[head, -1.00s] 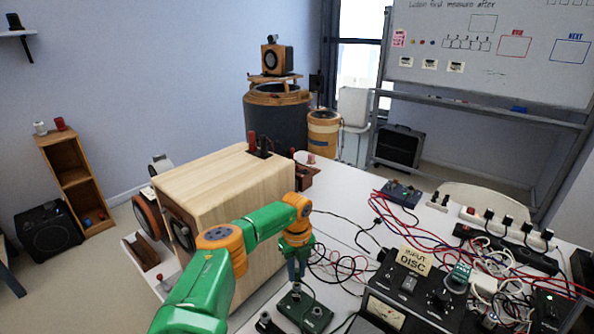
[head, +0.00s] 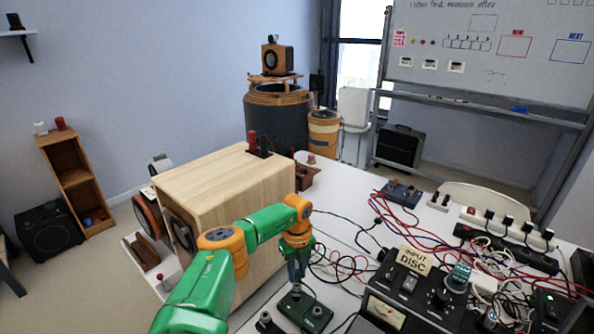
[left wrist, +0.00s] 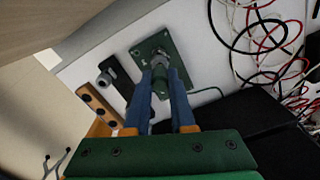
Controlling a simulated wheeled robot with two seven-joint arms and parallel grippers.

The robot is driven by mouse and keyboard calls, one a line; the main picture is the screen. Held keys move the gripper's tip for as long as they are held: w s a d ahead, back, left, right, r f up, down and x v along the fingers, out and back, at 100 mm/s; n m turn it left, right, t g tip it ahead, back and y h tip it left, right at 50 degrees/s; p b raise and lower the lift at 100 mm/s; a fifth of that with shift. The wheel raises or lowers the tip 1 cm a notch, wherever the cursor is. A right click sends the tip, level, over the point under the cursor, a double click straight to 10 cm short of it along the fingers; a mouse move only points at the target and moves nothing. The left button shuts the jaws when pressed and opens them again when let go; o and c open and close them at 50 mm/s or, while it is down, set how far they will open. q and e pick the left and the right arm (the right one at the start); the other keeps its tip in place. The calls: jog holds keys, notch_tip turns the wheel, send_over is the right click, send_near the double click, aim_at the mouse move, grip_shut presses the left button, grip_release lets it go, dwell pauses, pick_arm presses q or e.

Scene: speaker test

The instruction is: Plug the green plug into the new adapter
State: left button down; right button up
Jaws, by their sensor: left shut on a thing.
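My left gripper (head: 296,284) points down over a small green plate-like box (head: 311,314) near the front of the white table. It also shows in the left wrist view (left wrist: 161,78), shut on a small greyish-green piece, likely the green plug (left wrist: 159,66); the fingers hide most of it. The green box (left wrist: 176,48) lies right under the fingertips in that view, with a round fitting at its middle. I cannot tell whether the held piece touches it or sits in it. Which part is the new adapter is not labelled. My right gripper is not in view.
A black piece with a grey round socket (left wrist: 106,79) lies left of the green box. A large wooden speaker cabinet (head: 228,190) stands close behind my left arm. An amplifier (head: 415,290), tangled cables and a power strip (head: 505,250) crowd the right side.

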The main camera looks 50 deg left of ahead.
pick_arm(q)
jog(key=shift+f+b, duration=0.45)
jog(key=shift+f, duration=0.2)
jog(key=c, duration=0.7)
grip_release()
notch_tip(320, 180, up, 8)
jog(key=p, duration=0.7)
jog(key=shift+f+p, duration=0.1)
jog(key=shift+p, duration=0.3)
jog(key=shift+f, duration=0.1)
